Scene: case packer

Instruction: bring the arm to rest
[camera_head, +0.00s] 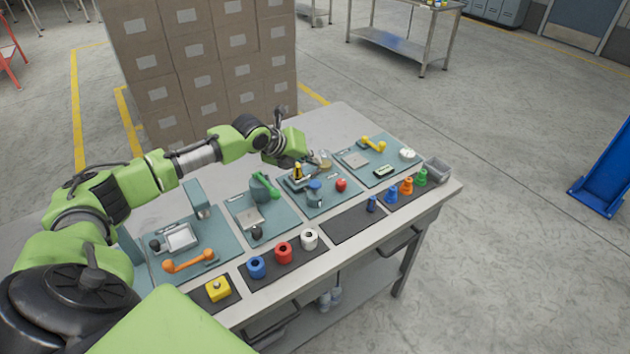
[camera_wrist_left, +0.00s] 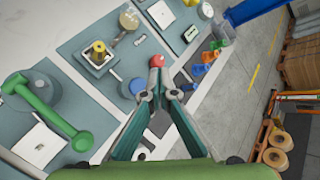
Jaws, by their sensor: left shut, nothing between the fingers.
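My left arm reaches in from the left over the workbench (camera_head: 340,120). My left gripper (camera_head: 316,158) is above the far middle of the bench and mostly hidden behind its own wrist. In the left wrist view the two fingers of this gripper (camera_wrist_left: 158,92) meet at their tips, shut with nothing between them. A small red object (camera_wrist_left: 156,61) shows just beyond the fingertips; it also sits on a teal mat in the head view (camera_head: 341,185). My right gripper is in neither view.
Teal mats carry a green-handled tool (camera_head: 268,187), an orange handle (camera_head: 189,262) and a yellow handle (camera_head: 373,145). Coloured spools (camera_head: 283,252) and cones (camera_head: 406,186) line the front edge. Stacked cartons (camera_head: 200,65) stand behind the bench. Open floor lies to the right.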

